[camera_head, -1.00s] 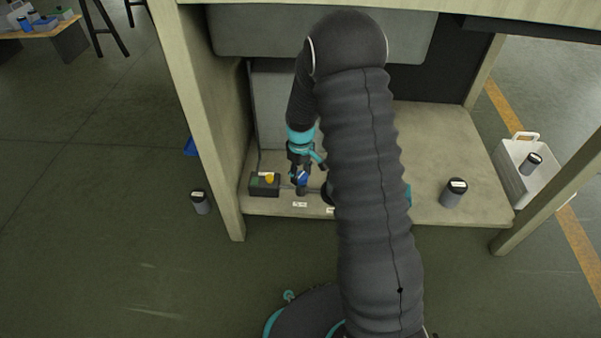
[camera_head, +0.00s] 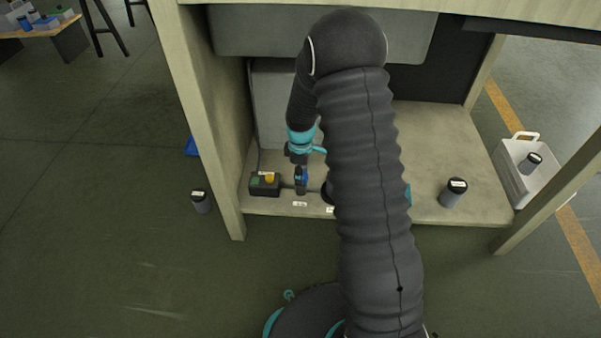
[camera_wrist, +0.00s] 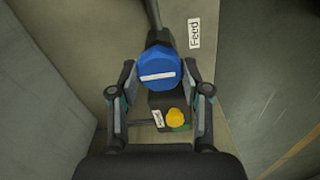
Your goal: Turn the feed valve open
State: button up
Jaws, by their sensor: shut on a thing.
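The feed valve has a round blue knob (camera_wrist: 158,68) with a white bar on top, in the wrist view. The bar lies nearly level in the picture, across the line of the dark pipe (camera_wrist: 152,14). A "Feed" label (camera_wrist: 195,33) is beside it. My gripper (camera_wrist: 158,78) has one finger on each side of the knob and is shut on it. In the head view the blue valve (camera_head: 302,176) stands low on the bench shelf, under my gripper (camera_head: 300,166), whose fingers are hard to make out there.
A dark box (camera_head: 264,185) with a yellow button stands left of the valve. The shelf (camera_head: 425,208) holds a dark canister (camera_head: 453,193) at right. A white crate (camera_head: 510,183) stands beyond it, and another canister (camera_head: 200,201) is on the floor at left. Bench posts flank the shelf.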

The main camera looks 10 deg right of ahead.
dwell(0.3)
jog(key=o, duration=1.1)
jog(key=shift+o, duration=0.2)
notch_tip(320, 180, up, 8)
jog(key=shift+f, duration=0.25)
